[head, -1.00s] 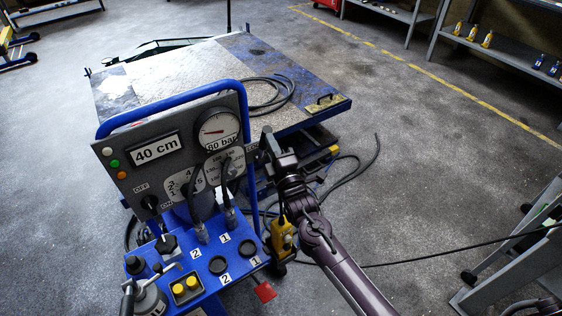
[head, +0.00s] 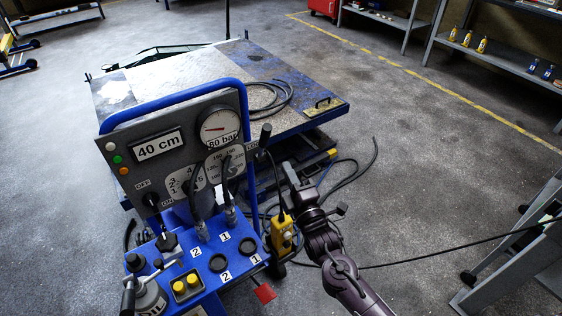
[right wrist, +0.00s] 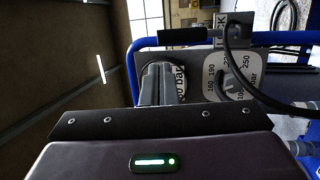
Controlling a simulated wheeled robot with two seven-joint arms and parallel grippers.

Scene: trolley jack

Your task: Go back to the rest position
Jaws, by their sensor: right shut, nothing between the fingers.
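My right gripper (head: 289,173) is shut and empty in the head view, just right of the jack's control panel (head: 188,148). Its closed fingers show in the right wrist view (right wrist: 158,84), pointing at the panel's pressure gauge and partly covering it. A lever with a black grip (head: 265,134) stands at the panel's right edge, apart from the gripper; the grip also shows in the right wrist view (right wrist: 183,36). The panel reads "40 cm" and the gauge (head: 219,127) is marked "80 bar". My left gripper is not in view.
The lift platform (head: 190,78) stands behind the panel with a coiled black hose (head: 268,97) on it. A yellow hand control (head: 282,234) hangs below my right gripper. Hoses and a cable lie on the floor to the right. A grey rack (head: 520,250) stands at right.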

